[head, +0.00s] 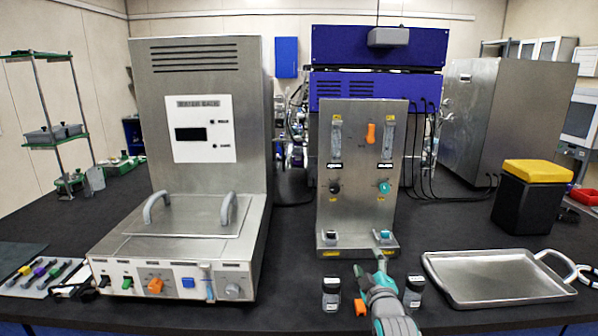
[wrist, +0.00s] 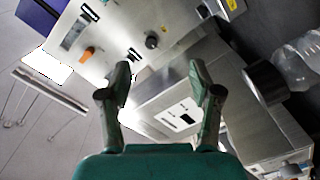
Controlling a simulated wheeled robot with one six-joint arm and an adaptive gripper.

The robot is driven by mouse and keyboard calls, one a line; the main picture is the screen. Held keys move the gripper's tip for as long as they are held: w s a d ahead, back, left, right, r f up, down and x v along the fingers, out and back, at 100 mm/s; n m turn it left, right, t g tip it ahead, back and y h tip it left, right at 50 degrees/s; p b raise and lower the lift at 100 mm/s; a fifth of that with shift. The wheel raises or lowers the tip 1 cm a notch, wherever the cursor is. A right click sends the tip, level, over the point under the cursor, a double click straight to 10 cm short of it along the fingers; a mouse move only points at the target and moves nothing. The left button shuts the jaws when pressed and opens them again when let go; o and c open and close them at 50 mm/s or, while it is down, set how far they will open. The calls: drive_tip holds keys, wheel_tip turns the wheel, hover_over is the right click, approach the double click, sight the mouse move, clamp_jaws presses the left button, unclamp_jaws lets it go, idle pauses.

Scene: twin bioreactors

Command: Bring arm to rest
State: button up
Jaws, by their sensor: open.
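My gripper (head: 368,265) is low at the front centre in the head view, in front of the steel panel with flow tubes and knobs (head: 361,225). My arm comes in from the bottom edge. In the wrist view my gripper (wrist: 161,78) has its two green fingers apart with nothing between them. Beyond the fingers, the wrist view shows steel equipment with a white label plate (wrist: 182,119) at a tilt. Whether a fingertip touches the panel's base cannot be told.
Small dark-lidded bottles stand left (head: 331,294) and right (head: 413,292) of my arm. A steel tray (head: 498,297) lies to the right. A steel water bath unit (head: 206,100) fills the left. A black bin with a yellow lid (head: 535,172) stands at the right.

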drive_tip(key=s+f+m, duration=0.2)
drive_tip(key=s+f, duration=0.5)
drive_tip(key=s, duration=0.3)
drive_tip(key=s+f+m+g, duration=0.1)
drive_tip(key=s+f, duration=0.6)
drive_tip(key=s, duration=0.3)
drive_tip(key=s+f+m, duration=0.2)
drive_tip(key=s+f, duration=0.5)
drive_tip(key=s, duration=0.3)
drive_tip(key=s+m+g, duration=0.1)
drive_tip(key=s+m, duration=0.1)
drive_tip(key=s, duration=1.6)
drive_tip(key=s+r+m, duration=0.1)
drive_tip(key=s+r, duration=0.2)
drive_tip(key=s, duration=0.4)
drive_tip(key=s+r+m+g, duration=0.1)
drive_tip(key=s+r, duration=0.3)
drive_tip(key=s, duration=0.4)
drive_tip(key=shift+s+m, duration=0.15)
drive_tip(key=shift+m, duration=0.55)
drive_tip(key=shift+d, duration=0.1)
